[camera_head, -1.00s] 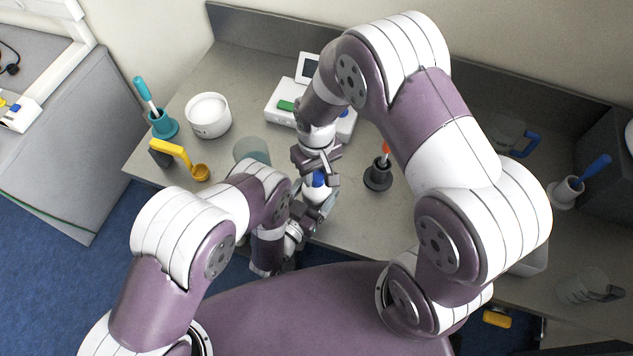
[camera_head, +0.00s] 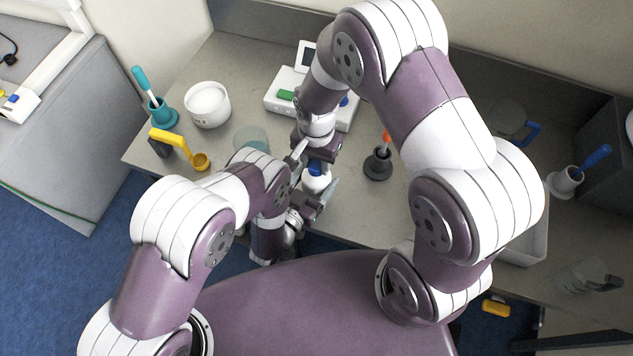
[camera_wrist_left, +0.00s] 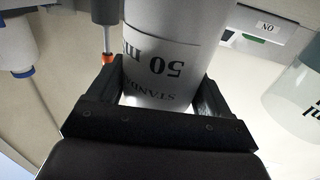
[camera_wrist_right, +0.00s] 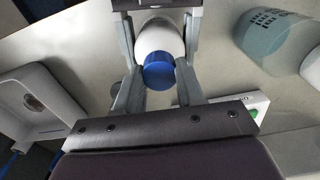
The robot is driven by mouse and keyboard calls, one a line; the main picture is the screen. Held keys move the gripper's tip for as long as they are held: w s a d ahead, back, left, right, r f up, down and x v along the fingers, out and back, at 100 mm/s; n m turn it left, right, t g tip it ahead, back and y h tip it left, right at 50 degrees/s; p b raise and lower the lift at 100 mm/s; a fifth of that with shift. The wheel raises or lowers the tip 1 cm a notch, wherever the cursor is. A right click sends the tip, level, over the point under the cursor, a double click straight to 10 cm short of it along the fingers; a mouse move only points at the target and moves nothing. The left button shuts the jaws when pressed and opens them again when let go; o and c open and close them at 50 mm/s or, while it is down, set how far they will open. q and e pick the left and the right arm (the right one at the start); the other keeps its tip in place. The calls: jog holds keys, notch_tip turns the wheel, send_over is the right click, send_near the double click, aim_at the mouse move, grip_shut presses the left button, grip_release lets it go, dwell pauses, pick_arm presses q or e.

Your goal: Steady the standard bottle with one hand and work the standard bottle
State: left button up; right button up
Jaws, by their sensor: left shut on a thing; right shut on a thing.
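The standard bottle (camera_head: 317,184) is white with a blue cap (camera_head: 316,168) and stands between my two grippers near the table's front edge. My left gripper (camera_head: 318,194) is shut on its body from the front. In the left wrist view the bottle (camera_wrist_left: 172,50) shows a "STANDARD 50 ml" label between the fingers. My right gripper (camera_head: 314,158) comes from above, its fingers closed on the blue cap. In the right wrist view the cap (camera_wrist_right: 158,72) lies between the fingers. The contact points are partly hidden in the head view.
A white instrument (camera_head: 285,92) stands behind the bottle. A clear beaker (camera_head: 252,138) is left of it, a dark holder with an orange-tipped tool (camera_head: 378,164) right of it. A white bowl (camera_head: 208,104), teal holder (camera_head: 162,114) and yellow-handled item (camera_head: 172,138) stand farther left.

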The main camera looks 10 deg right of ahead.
jog(key=shift+m, duration=0.6)
jog(key=o, duration=1.3)
jog(key=shift+c, duration=0.2)
notch_tip(320, 180, up, 12)
pick_arm(q)
jog(key=o, duration=1.1)
jog(key=shift+s, duration=0.1)
